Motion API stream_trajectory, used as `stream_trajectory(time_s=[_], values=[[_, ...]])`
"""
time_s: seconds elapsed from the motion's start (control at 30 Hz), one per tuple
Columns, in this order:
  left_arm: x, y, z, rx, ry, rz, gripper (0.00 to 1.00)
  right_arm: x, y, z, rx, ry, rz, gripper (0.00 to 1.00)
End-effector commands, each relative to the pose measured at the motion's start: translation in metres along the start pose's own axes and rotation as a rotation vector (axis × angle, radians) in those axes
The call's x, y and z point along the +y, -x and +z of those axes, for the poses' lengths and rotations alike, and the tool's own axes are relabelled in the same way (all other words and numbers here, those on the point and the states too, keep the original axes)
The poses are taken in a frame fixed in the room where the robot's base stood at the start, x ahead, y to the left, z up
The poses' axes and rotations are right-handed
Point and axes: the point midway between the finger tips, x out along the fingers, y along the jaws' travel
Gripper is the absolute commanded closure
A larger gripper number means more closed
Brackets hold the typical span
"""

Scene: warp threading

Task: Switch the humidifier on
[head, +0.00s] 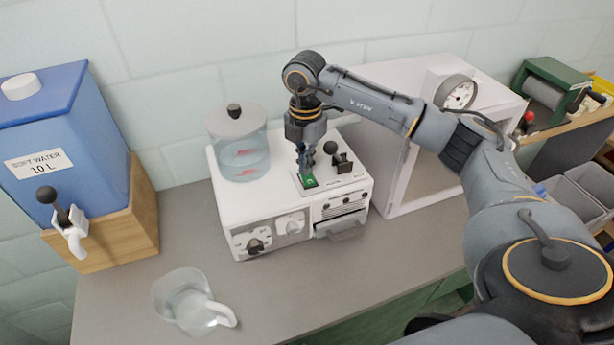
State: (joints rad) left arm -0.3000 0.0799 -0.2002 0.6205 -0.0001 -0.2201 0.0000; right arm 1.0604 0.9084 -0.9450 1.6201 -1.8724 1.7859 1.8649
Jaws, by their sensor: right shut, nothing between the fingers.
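The humidifier (225,206) is a white box on the grey counter. A clear lidded tank (243,160) with water in it stands on its left top. Its front has a dial (255,246), a second knob (290,223) and a slotted panel at right. A green switch (308,181) sits on its top near the front. My right gripper (307,174) points down at the green switch, shut and empty, its tips at or just above it. I cannot tell whether they touch. A black lever (342,160) stands just right of the gripper. My left gripper is not in view.
A blue soft water tank (60,140) with a tap stands on a wooden block at left. A clear jug (187,302) holding water is at the front left. A white cabinet with a gauge (459,94) stands right of the humidifier. Bare counter (270,300) lies in front.

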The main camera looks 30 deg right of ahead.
Motion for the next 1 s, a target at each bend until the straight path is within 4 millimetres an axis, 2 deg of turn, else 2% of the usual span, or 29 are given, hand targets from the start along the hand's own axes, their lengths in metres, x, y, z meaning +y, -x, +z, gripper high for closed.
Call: stream_trajectory(time_s=[0.3, 0.47, 1.0], values=[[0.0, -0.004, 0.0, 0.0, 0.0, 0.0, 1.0, 0.0, -0.006, 0.0, 0.0, 0.0, -0.001, 1.0], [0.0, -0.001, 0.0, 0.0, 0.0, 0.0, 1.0, 0.0, -0.002, 0.0, 0.0, 0.0, -0.001, 1.0], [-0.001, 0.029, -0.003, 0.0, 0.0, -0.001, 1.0, 0.0, 0.04, 0.0, 0.0, 0.001, 0.001, 1.0]])
